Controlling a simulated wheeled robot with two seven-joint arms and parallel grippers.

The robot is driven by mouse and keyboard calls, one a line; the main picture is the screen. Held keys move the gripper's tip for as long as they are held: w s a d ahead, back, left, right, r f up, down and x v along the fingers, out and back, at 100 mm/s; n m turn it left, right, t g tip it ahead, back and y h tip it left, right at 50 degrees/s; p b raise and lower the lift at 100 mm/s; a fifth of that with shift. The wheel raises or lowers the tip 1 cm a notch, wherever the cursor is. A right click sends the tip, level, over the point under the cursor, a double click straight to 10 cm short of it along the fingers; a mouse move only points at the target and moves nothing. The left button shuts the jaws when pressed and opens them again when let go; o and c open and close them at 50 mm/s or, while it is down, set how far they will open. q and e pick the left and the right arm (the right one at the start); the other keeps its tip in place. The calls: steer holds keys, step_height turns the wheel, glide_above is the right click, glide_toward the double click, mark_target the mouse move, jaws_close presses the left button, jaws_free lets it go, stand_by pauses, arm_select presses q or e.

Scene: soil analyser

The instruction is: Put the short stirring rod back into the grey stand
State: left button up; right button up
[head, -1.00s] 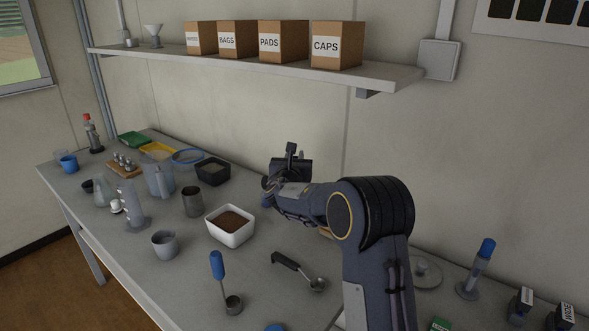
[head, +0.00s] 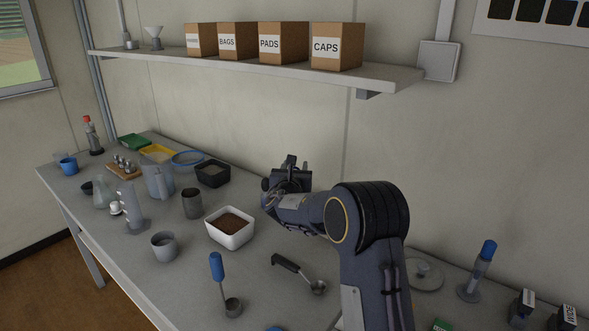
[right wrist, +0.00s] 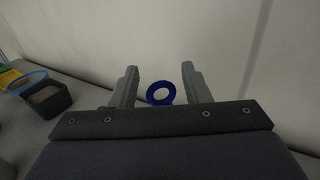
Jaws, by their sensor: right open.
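My right gripper (head: 288,170) is over the back of the bench, near the wall, seen from behind in the head view. In the right wrist view its two grey fingers (right wrist: 160,84) are apart. A blue ring-shaped thing (right wrist: 161,93) shows between them, and the wrist housing lies below it. I cannot tell how far it is from the fingers or whether it belongs to the short stirring rod. I cannot pick out the rod or the grey stand in the head view; my right arm hides part of the bench. My left gripper is not in view.
A white tub of soil (head: 230,230), a grey cup (head: 164,246), a black-handled scoop (head: 300,272) and a blue-handled scoop (head: 217,268) are left of my arm. A black tub (head: 212,173) stands farther back. A shelf with boxes (head: 336,46) is above.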

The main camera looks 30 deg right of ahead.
steer(key=shift+r, duration=0.2)
steer(key=shift+s+a+f, duration=0.1)
steer(key=shift+s+a, duration=0.1)
steer(key=b+v, duration=0.1)
steer(key=v, duration=1)
steer(key=s+d+f+m+g+y, duration=0.1)
steer(key=s+d+f+m+g, duration=0.15)
steer(key=s+m, duration=0.35)
steer(key=s+d+f+m+g+y, duration=0.15)
steer(key=s+m+g, duration=0.3)
steer(key=s, duration=0.45)
steer(key=s+d+f+m+g+y, duration=0.1)
steer(key=s+f+m+g, duration=0.15)
steer(key=s+m, duration=0.4)
steer(key=s+a+f+m+y, duration=0.1)
steer(key=s+a+m+y, duration=0.4)
steer(key=s+a, duration=0.3)
steer(key=s+a+f+m+y, duration=0.2)
steer(key=s+a+m+y, duration=0.4)
steer(key=a, duration=0.6)
steer(key=shift+s+f+m+t, duration=0.15)
steer(key=shift+s+m+t, duration=0.3)
steer(key=shift+s+m, duration=0.55)
steer(key=shift+w, duration=0.15)
